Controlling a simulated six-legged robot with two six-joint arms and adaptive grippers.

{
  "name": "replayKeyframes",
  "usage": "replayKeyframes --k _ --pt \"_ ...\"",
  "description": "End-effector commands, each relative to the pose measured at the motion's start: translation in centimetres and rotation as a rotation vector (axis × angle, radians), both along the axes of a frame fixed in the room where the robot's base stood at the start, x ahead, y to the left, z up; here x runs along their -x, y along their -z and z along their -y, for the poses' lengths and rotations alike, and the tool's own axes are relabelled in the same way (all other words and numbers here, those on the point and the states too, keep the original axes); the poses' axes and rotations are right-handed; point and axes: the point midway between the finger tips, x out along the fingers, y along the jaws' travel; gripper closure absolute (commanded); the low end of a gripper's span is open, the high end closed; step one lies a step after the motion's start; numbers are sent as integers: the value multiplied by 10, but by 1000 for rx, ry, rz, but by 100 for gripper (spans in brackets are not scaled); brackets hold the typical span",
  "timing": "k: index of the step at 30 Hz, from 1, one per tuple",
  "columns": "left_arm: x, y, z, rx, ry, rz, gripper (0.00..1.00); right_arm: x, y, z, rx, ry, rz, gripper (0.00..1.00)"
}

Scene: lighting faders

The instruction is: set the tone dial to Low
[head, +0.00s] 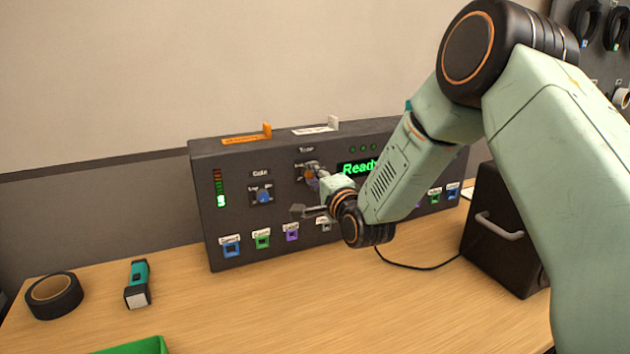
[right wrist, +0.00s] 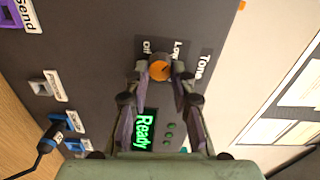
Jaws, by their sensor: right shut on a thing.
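The tone dial is an orange knob (right wrist: 159,69) on the dark control panel (head: 230,165), under a "Tone" label. In the right wrist view, "Off" and "Low" labels (right wrist: 178,48) show beside it. My right gripper (right wrist: 160,72) has its two fingertips on either side of the orange knob and is shut on it. In the head view my right gripper (head: 312,172) reaches the panel and partly covers the dial (head: 308,174). The knob's pointer is too small to read surely. My left gripper is not in view.
A blue gain dial (head: 263,196) sits left of the tone dial. The green "Ready" display (head: 357,168) is to its right. Black tape (head: 54,296), a teal flashlight (head: 138,284) and a dark box (head: 500,230) stand on the table.

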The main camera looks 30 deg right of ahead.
Motion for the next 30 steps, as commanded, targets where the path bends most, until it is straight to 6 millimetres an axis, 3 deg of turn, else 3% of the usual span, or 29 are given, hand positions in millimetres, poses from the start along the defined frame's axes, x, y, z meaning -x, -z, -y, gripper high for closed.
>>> replayKeyframes --k 23,24,30 --pt "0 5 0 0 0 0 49 -1 -2 -1 -88 -3 11 100" --pt "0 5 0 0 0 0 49 -1 -2 -1 -88 -3 11 73" --pt "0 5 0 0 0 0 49 -1 -1 0 -88 -1 9 56"
